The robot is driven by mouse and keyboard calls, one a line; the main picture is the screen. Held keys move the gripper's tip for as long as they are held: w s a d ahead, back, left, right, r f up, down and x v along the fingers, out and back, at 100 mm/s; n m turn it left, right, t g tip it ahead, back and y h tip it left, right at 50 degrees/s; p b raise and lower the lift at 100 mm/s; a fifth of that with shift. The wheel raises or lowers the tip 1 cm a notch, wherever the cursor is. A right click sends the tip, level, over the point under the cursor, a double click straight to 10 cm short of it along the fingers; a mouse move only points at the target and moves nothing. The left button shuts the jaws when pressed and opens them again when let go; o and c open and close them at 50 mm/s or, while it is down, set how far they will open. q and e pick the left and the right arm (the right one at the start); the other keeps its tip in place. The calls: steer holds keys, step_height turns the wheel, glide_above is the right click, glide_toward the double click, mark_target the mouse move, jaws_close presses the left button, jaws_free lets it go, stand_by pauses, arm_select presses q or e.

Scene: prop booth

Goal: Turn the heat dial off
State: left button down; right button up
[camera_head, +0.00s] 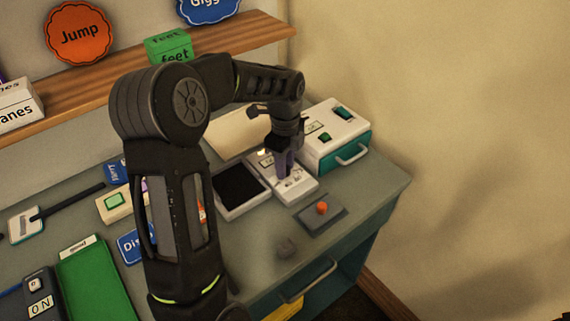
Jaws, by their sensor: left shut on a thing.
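A small white control panel (305,187) lies on the grey-green table, between a dark framed pad and a white and teal box. My left gripper (284,172) points down onto this panel from above. Its fingers are shut at the panel's top face, on what appears to be the heat dial; the fingers hide the dial, so its setting cannot be read. Small light and dark marks show on the panel in front of the fingers. My left arm crosses the middle of the view. My right gripper is not in view.
The white and teal box (338,130) with green switches stands close right of the gripper. The dark pad (238,185) lies left. A green tray (95,285) is at lower left.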

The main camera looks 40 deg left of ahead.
arm_select(q)
steer(key=c, duration=1.1)
jaws_free()
steer(key=shift+r, duration=0.1)
step_height(320, 180, up, 8)
steer(key=shift+f+b, duration=0.15)
steer(key=shift+b, duration=0.4)
